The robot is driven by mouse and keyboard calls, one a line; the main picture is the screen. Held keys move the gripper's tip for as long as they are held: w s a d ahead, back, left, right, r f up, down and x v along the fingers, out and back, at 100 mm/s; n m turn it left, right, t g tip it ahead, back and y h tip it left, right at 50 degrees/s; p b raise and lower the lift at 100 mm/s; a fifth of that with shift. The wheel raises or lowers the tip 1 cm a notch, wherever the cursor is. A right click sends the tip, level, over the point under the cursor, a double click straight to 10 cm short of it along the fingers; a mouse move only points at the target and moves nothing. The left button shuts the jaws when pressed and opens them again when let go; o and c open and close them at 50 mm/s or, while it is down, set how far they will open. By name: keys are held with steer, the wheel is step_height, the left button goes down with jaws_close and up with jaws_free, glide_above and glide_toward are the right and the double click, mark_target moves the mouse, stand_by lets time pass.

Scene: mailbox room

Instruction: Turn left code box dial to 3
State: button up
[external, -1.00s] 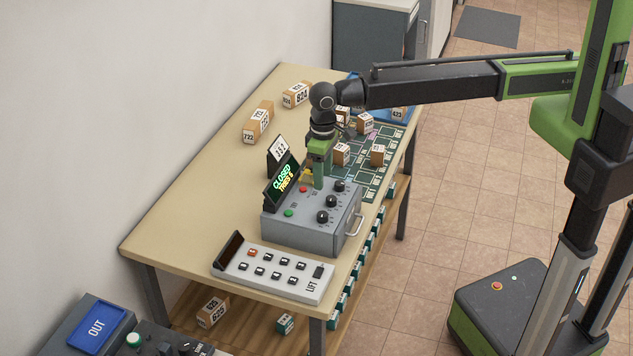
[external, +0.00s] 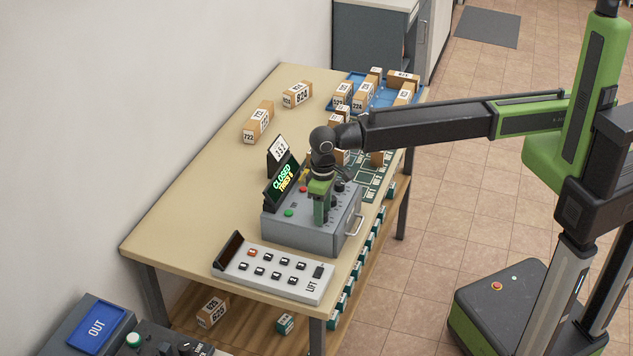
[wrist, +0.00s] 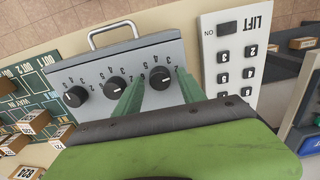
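The grey code box (external: 292,231) stands on the table, with a red and a green button, a front handle and a leaning sign (external: 283,181) reading "CLOSED" and "TRIES". The wrist view shows three black dials in a row with numbers around them. The dial at the keypad end (wrist: 160,78) lies between my gripper's green fingertips. The middle dial (wrist: 115,87) is just outside one finger, and the far dial (wrist: 75,97) is clear. My gripper (external: 321,217) points down, open, at the box top; contact with the dial cannot be told. The dial's exact setting is too small to read.
The white LIFT keypad (external: 275,274) lies beside the box. A number card (external: 281,149) stands behind the sign. A green sorting mat (external: 378,183), cardboard parcels (external: 258,123) and a blue tray (external: 378,104) are beyond the box. The table's left side is bare.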

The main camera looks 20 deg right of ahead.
jaws_close()
steer(key=shift+n, duration=0.3)
steer(key=n, duration=0.3)
steer(key=shift+n, duration=2.1)
steer(key=shift+o, duration=0.9)
jaws_free()
